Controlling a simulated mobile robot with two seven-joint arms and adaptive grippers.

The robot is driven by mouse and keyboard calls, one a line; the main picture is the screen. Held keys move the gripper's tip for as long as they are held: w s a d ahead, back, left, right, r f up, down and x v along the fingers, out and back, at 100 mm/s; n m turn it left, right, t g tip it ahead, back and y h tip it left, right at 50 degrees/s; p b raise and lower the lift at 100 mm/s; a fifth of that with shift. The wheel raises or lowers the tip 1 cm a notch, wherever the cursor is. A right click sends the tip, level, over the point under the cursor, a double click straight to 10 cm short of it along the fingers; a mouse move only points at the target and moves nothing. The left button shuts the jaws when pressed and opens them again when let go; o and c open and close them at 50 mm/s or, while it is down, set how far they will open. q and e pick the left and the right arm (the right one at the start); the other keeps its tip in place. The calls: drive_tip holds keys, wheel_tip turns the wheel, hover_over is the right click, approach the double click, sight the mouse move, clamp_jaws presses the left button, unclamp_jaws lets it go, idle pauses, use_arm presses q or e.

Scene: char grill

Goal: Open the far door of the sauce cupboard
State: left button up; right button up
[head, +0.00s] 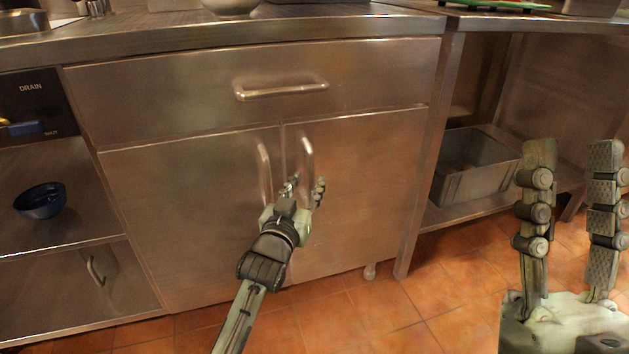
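The steel cupboard has a left door (190,215) and a right door (370,190), both shut, each with an upright bar handle near the middle seam. The left handle is (264,168) and the right handle is (308,155). My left gripper (304,187) is at the lower end of the right handle, its fingers apart, one on each side of the handle's lower end as seen here. I cannot tell whether they touch it. My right gripper (570,180) is open and empty at the right, in front of the open shelf and floor, well away from the doors.
A shut drawer (190,90) with a bar handle (281,88) lies above the doors, under the counter (330,24). A grey bin (475,170) stands on the shelf at right. A blue bowl (40,205) sits at left. The tiled floor (380,308) before the doors is clear.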

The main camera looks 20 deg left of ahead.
sight(310, 180)
use_arm(q)
drive_tip(key=shift+w, duration=1.6)
drive_tip(key=shift+c, duration=0.5)
clamp_jaws()
